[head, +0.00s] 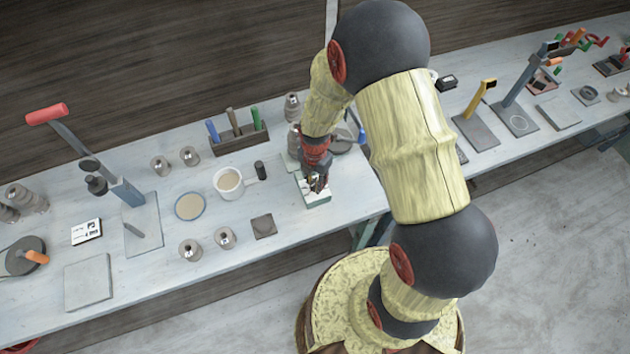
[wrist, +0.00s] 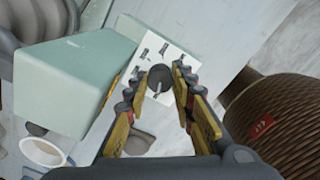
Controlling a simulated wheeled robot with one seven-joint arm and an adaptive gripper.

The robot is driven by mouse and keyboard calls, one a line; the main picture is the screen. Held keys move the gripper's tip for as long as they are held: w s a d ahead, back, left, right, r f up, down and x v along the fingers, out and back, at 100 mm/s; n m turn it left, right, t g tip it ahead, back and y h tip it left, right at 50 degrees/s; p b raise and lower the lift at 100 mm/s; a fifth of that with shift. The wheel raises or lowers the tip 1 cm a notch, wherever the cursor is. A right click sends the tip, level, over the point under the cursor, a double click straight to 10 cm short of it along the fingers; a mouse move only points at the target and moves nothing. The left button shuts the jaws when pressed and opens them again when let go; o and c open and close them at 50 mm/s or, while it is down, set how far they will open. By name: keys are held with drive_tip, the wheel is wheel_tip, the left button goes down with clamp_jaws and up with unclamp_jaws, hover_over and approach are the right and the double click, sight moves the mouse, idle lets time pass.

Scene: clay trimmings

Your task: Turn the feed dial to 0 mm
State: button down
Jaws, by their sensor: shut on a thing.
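The feed dial (wrist: 160,77) is a round dark grey knob on a white plate (wrist: 150,52) with several short dark marks around it. A light line shows on the knob; I cannot read the marks or tell which one it points to. The plate is on a pale green box (wrist: 75,70), which also shows in the head view (head: 318,200) near the table's front edge. My gripper (wrist: 163,85) has its yellow-and-grey fingers on either side of the knob, shut on it. In the head view my gripper (head: 318,182) hides most of the dial face.
A mug (head: 228,183) and a small dark cylinder (head: 261,170) stand left of the box. A tool holder (head: 238,140) is behind them. A dark square block (head: 264,226) lies at the front left. A brown ribbed round thing (wrist: 275,115) is at the right in the wrist view.

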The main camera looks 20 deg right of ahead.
drive_tip(key=shift+w, duration=0.1)
idle(0.4)
drive_tip(key=c, duration=1.8)
unclamp_jaws()
drive_tip(key=shift+o, duration=0.2)
drive_tip(key=shift+r, duration=0.1)
wheel_tip(320, 180, up, 12)
